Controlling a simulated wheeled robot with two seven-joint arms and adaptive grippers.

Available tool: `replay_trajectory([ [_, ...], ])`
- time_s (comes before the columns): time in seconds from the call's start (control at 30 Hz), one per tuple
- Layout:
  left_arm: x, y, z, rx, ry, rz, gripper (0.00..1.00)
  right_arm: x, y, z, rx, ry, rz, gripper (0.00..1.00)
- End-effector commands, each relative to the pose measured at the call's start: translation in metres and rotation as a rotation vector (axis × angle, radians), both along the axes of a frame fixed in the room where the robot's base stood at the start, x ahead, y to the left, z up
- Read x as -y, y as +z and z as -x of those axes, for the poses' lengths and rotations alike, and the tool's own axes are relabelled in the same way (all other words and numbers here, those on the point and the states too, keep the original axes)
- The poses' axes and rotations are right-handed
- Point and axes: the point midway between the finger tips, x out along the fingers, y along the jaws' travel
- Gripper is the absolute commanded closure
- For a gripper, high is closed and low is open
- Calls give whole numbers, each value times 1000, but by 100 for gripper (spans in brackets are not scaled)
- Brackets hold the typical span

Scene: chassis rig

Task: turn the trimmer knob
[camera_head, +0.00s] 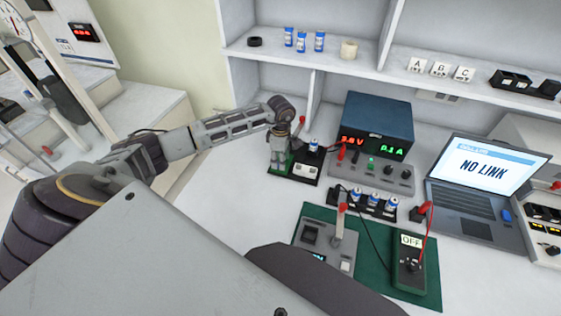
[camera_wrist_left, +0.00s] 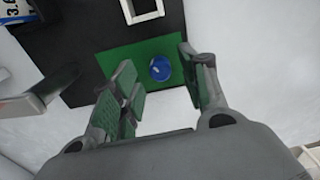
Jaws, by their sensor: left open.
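The trimmer knob (camera_wrist_left: 160,68) is a small round blue knob with a pale mark, on a green circuit board (camera_wrist_left: 120,63) in the left wrist view. My left gripper (camera_wrist_left: 157,75) is open, with one finger on each side of the knob in the picture and a gap on both sides. The fingers appear apart from the knob; their exact height above it cannot be told. In the head view my left gripper (camera_head: 278,160) points down over the left end of a black base (camera_head: 307,165) and hides the knob. My right gripper is not in view.
A battery cell and a red-handled lever stand close right of my left gripper. A power supply (camera_head: 376,127) with red digits is behind. A green mat (camera_head: 374,262) with a multimeter (camera_head: 410,262) reading OFF lies in front; a laptop (camera_head: 480,190) showing NO LINK stands right.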

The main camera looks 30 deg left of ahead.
Motion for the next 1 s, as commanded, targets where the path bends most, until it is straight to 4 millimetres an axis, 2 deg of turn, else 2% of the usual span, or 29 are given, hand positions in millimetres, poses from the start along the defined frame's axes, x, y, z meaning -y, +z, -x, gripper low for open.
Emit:
replay_trajectory([
  [0.2, 0, -14, 0, 0, 1, 0, 56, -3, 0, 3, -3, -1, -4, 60],
  [0.57, 0, -16, 0, 0, 0, 0, 57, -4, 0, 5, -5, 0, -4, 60],
  [0.9, 0, -16, 0, 0, 0, 0, 100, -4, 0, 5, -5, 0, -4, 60],
  [1.0, 0, -16, 0, 0, 2, 0, 100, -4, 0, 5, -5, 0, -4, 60],
])
